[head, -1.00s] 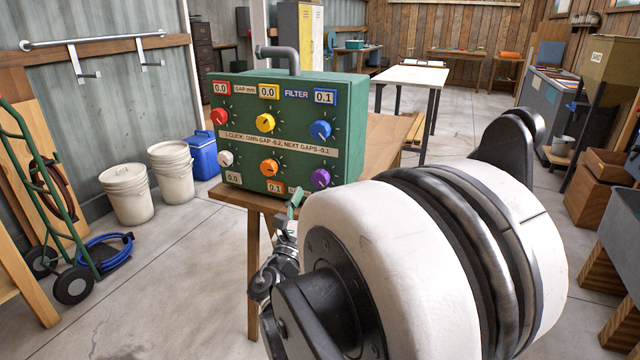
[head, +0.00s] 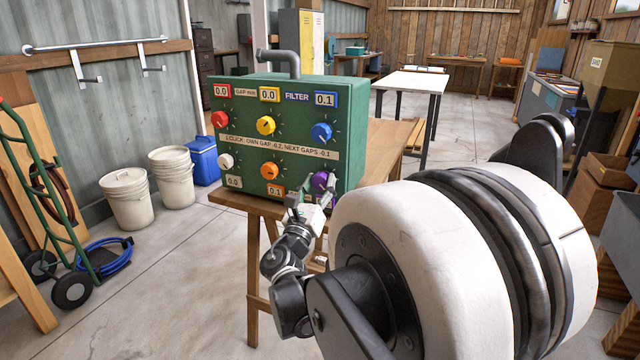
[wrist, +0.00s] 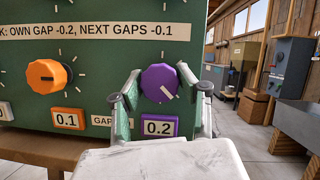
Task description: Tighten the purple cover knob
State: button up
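The purple knob (head: 320,181) is at the lower right of the green box (head: 347,125). In the wrist view, the purple knob (wrist: 160,83) has its white pointer line toward the lower right, and the purple-framed display (wrist: 158,128) below it reads 0.2. My gripper (head: 318,192) is at the knob in the head view and partly covers it. In the wrist view my gripper (wrist: 158,72) is open, with one finger on each side of the knob. A small gap shows at the left finger; contact at the right one cannot be told.
The orange knob (wrist: 48,76) is left of the purple one, with its display (wrist: 67,120) at 0.1. Red (head: 220,119), yellow (head: 265,125), blue (head: 321,132) and white (head: 225,161) knobs share the panel. The box stands on a wooden table (head: 392,143).

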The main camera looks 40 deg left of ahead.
jog(key=c, duration=0.3)
jog(key=shift+m, duration=0.4)
jog(key=m+h, duration=0.2)
jog(key=m, duration=0.1)
jog(key=m+h, duration=0.1)
jog(key=m, duration=0.2)
jog(key=shift+a+t+h, duration=0.1)
jog(key=shift+t+h, duration=0.3)
jog(key=shift+m+h+p, duration=0.3)
jog(key=shift+m+h, duration=0.4)
jog(key=shift+m, duration=0.8)
jog(key=shift+m+h+p, duration=0.25)
jog(key=shift+m+h, duration=0.45)
jog(key=shift+m, duration=0.8)
jog(key=shift+m+g, duration=0.3)
jog(key=o, duration=1.1)
jog(key=shift+o, duration=0.2)
